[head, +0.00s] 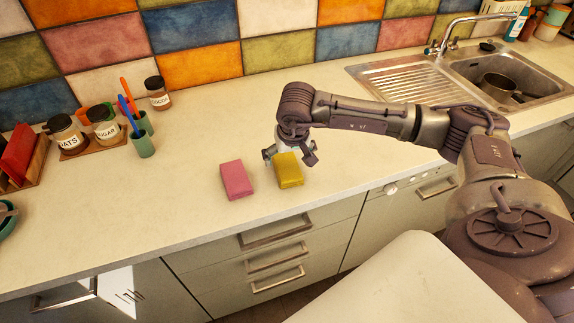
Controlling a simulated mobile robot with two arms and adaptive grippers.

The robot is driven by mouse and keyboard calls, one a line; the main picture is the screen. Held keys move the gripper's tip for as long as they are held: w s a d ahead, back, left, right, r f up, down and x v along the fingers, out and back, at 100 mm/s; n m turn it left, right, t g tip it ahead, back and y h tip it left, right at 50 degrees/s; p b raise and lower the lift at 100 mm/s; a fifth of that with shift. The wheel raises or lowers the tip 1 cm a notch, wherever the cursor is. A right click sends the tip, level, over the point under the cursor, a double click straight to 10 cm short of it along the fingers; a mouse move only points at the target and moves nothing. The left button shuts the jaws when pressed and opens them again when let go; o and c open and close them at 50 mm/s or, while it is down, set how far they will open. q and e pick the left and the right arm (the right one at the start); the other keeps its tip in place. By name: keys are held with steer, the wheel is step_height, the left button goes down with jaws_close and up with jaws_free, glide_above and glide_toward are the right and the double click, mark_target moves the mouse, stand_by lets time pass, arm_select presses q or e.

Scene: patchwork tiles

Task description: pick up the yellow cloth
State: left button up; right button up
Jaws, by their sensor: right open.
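A yellow block-like cloth (288,171) lies on the pale countertop, near its front edge. A pink block of similar size (236,180) lies just to its left, with a small gap between them. My right gripper (289,157) is open at the far side of the yellow cloth, with its fingers spread to the left and right of the cloth's back end. The cloth hides part of the gripper, and I cannot tell whether they touch. My left gripper is not in view.
A green cup (143,144) with pens, labelled jars (105,129) and a cocoa jar (157,93) stand at the back left. A sink (505,75) holding a pot (497,87) is at the back right. The counter left of the pink block is clear.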

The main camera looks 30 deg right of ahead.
mark_target(287, 165)
steer(key=shift+p+x, duration=0.45)
steer(key=shift+x, duration=1.45)
steer(key=c, duration=1.1)
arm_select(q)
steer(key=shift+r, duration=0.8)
arm_select(e)
steer(key=shift+r, duration=0.15)
steer(key=shift+r+b, duration=0.45)
steer(key=shift+r, duration=0.2)
steer(key=r, duration=0.1)
steer(key=r+b, duration=0.1)
steer(key=shift+d+r, duration=0.4)
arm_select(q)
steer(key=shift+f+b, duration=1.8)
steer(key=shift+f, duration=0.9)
arm_select(e)
steer(key=s+d+r, duration=0.1)
steer(key=d+r, duration=0.5)
steer(key=d, duration=0.4)
steer(key=shift+s+d+r, duration=0.35)
steer(key=shift+d+r, duration=0.05)
